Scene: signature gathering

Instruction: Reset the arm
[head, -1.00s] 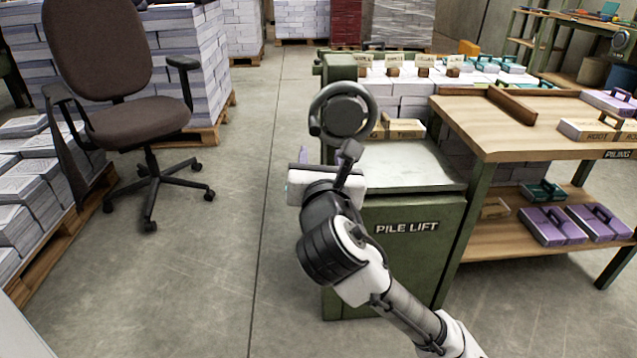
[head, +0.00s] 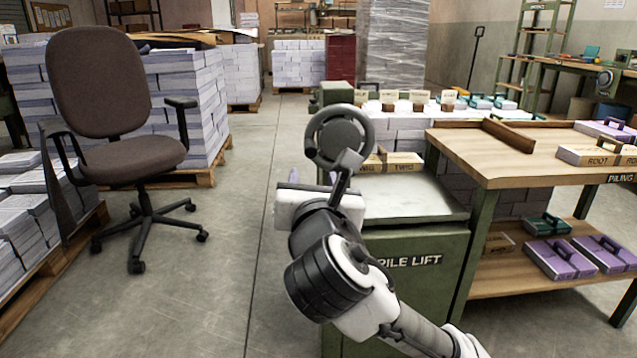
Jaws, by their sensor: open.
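My arm reaches up from the bottom right of the head view, its links white and dark. At its far end is my gripper (head: 318,203), a white body with dark parts, seen from behind. Its fingertips are mostly hidden by the hand and wrist. It is open, and I see nothing held in it. It appears in front of the green pile lift (head: 405,285), left of its pale top plate (head: 415,200). I cannot tell how far apart they are. A dark ring (head: 340,135) shows just above my gripper.
A brown office chair (head: 130,160) stands at left beside paper stacks (head: 20,230) on pallets. The concrete floor (head: 215,290) between chair and lift is clear.

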